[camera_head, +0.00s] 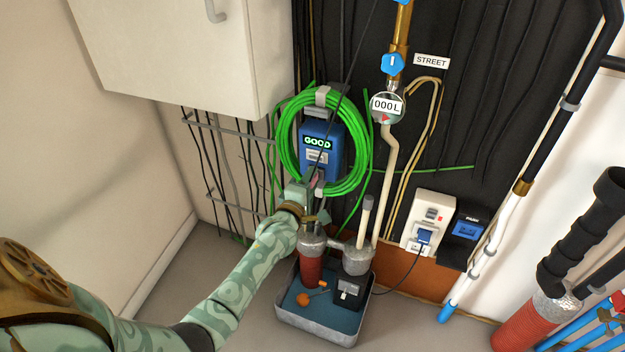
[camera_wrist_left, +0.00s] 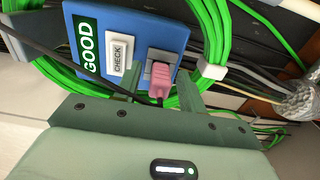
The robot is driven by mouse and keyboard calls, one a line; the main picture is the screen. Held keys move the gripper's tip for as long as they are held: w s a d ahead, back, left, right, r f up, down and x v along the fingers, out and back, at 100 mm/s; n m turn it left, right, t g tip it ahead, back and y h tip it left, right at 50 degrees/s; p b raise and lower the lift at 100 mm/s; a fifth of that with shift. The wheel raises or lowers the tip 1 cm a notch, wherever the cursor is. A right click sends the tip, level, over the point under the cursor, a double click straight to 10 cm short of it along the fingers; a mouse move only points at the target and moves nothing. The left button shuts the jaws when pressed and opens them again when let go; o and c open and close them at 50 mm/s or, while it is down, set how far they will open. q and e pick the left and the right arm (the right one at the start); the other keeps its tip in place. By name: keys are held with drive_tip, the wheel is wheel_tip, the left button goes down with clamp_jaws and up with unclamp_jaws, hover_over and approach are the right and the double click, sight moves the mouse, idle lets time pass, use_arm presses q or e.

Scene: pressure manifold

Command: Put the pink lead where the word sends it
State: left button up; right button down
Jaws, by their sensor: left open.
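The pink lead's plug (camera_wrist_left: 159,82) is at the grey socket in the lower part of the blue box (camera_wrist_left: 130,45); how deep it sits I cannot tell. The box (camera_head: 320,148) hangs inside a green hose coil. Its display reads GOOD (camera_wrist_left: 88,48), above a white CHECK button (camera_wrist_left: 119,52). My left gripper (camera_wrist_left: 160,90) is open, with one finger on each side of the pink plug. In the head view my left gripper (camera_head: 314,186) is just below the box and mostly hides the plug. My right gripper is not in view.
A blue PARK socket (camera_head: 467,229) is at the right, beside a white outlet box (camera_head: 432,215) holding a blue plug (camera_head: 424,237). A STREET label (camera_head: 432,61) and a 000L gauge (camera_head: 387,106) are above. A grey tray (camera_head: 318,333) with pump parts stands below.

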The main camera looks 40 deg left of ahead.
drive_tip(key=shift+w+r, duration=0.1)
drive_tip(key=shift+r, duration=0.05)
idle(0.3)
use_arm(q)
clamp_jaws()
drive_tip(key=shift+s+p, duration=0.1)
drive_tip(key=shift+p, duration=0.2)
